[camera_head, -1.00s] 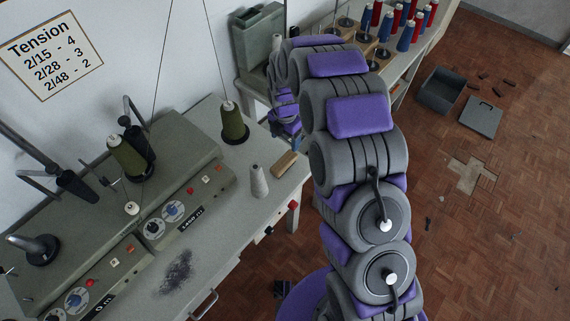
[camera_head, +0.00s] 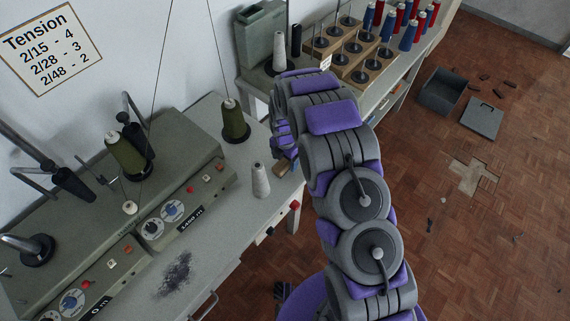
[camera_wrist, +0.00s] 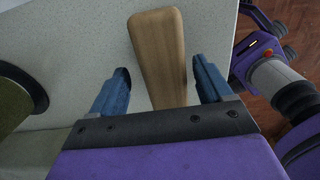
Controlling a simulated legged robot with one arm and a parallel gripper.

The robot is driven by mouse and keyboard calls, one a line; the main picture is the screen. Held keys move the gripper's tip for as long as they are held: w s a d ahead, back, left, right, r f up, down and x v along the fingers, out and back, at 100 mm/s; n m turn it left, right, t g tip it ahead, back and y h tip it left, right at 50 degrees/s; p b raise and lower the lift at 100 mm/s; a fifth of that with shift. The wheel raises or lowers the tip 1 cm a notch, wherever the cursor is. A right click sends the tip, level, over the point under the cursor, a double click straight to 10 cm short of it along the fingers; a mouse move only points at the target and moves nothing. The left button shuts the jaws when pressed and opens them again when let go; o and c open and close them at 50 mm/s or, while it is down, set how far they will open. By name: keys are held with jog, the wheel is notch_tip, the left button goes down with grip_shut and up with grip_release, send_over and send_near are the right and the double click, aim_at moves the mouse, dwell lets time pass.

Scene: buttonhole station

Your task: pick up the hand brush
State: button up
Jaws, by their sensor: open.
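The hand brush (camera_head: 281,168) lies on the grey worktop near its right edge, partly hidden behind my arm. In the wrist view its pale wooden part (camera_wrist: 158,45) shows between my two blue fingers, and its lower end is hidden behind the gripper body. My gripper (camera_wrist: 160,76) is open, with one finger on each side of the wood and a visible gap on both sides. In the head view my gripper (camera_head: 285,148) is mostly hidden by my arm, close to the brush.
A white cone (camera_head: 261,181) stands on the worktop left of the brush. A green thread spool (camera_head: 235,121) stands behind it. A dark dust patch (camera_head: 174,275) marks the worktop (camera_head: 225,235). Wooden spool racks (camera_head: 350,62) stand on the table behind.

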jog(key=shift+f, duration=0.4)
jog(key=shift+d, duration=0.25)
jog(key=shift+d+r, duration=0.1)
jog(key=shift+d, duration=0.05)
jog(key=shift+c, duration=1.3)
jog(key=shift+a, duration=0.2)
jog(key=c, duration=0.8)
jog(key=shift+c, duration=0.2)
notch_tip(320, 180, up, 10)
jog(key=shift+f+p, duration=0.1)
jog(key=shift+p, duration=0.65)
